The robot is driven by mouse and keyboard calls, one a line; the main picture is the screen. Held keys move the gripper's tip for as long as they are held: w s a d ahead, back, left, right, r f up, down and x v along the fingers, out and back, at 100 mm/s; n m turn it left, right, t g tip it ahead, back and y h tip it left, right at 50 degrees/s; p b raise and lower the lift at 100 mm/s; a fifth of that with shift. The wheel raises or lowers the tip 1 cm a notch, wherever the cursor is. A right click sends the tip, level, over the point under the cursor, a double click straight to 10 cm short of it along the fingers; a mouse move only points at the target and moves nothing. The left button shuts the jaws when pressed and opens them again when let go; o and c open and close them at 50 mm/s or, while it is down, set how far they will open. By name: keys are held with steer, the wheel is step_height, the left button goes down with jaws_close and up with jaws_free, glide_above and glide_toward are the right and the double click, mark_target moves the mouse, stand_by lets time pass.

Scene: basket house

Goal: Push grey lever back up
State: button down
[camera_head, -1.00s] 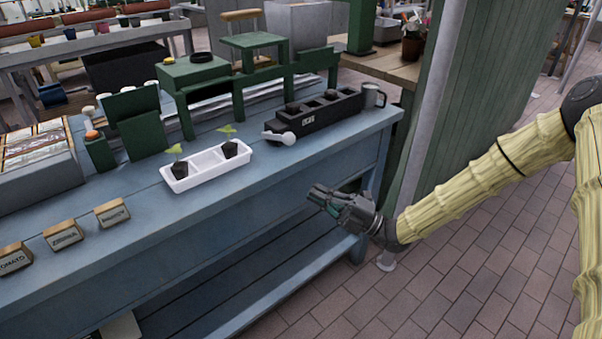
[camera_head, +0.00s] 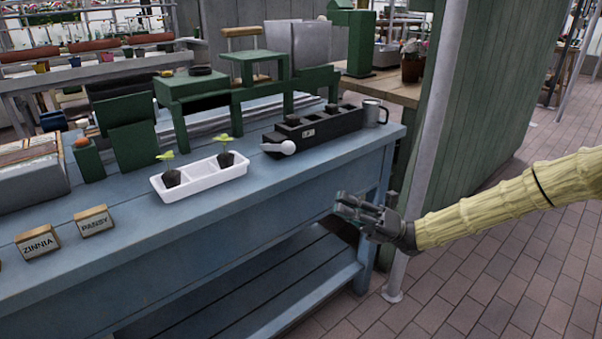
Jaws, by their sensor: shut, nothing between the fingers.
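A pale grey lever (camera_head: 288,147) with a round end sits on the front left end of a long black box (camera_head: 328,131). It points roughly level to the left. The box stands on the blue bench and has several dark compartments along its top. My gripper (camera_head: 342,207) is shut and empty. It hangs off the bench's front edge, lower and to the right of the lever, clearly apart from both lever and box.
A white tray (camera_head: 207,184) with two seedlings stands left of the box. A metal mug (camera_head: 372,113) is at its right end. Green wooden stands (camera_head: 197,84) rise behind. Name blocks (camera_head: 94,222) lie at the left. A grey post (camera_head: 432,140) stands right of the bench.

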mark_target(278, 147)
steer(key=shift+w+d+r+b+x, duration=0.15)
steer(key=shift+w+r+b+x, duration=0.2)
steer(key=shift+x, duration=1.75)
steer(key=shift+w+d+r+b+x, duration=0.15)
steer(key=shift+w+b+x, duration=0.3)
steer(key=shift+x, duration=1.7)
steer(key=shift+w+d+r+b+x, duration=0.1)
steer(key=shift+w+r+b+x, duration=0.25)
steer(key=shift+x, duration=1.75)
steer(key=shift+a, duration=0.1)
